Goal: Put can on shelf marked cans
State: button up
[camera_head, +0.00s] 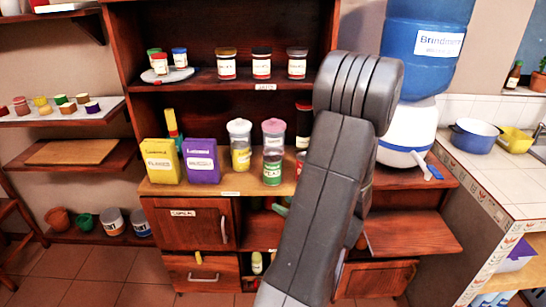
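My arm fills the middle and right of the view, and my gripper is out of sight. A small red and white item (299,160), perhaps a can, stands on the cabinet's counter (232,187), partly hidden behind my arm. Small labels are on the shelf edges, one below the jars (264,87) and one on the counter's front edge (230,194). I cannot read a "cans" mark for certain. Two tin-like containers (113,222) stand on the low left shelf.
The counter holds a yellow box (161,161), a purple box (201,161) and tall containers (273,152). A water dispenser (409,130) stands at right. A tiled counter (490,165) juts out at far right. The right lower shelf (412,233) looks bare.

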aim_at(276, 234)
jog(key=i+j+z, duration=0.15)
jog(key=z, duration=0.3)
jog(key=j+z, duration=0.4)
jog(key=i+j+z, duration=0.1)
jog(key=j+z, duration=0.35)
jog(key=i+j, duration=0.1)
jog(key=j, duration=1.8)
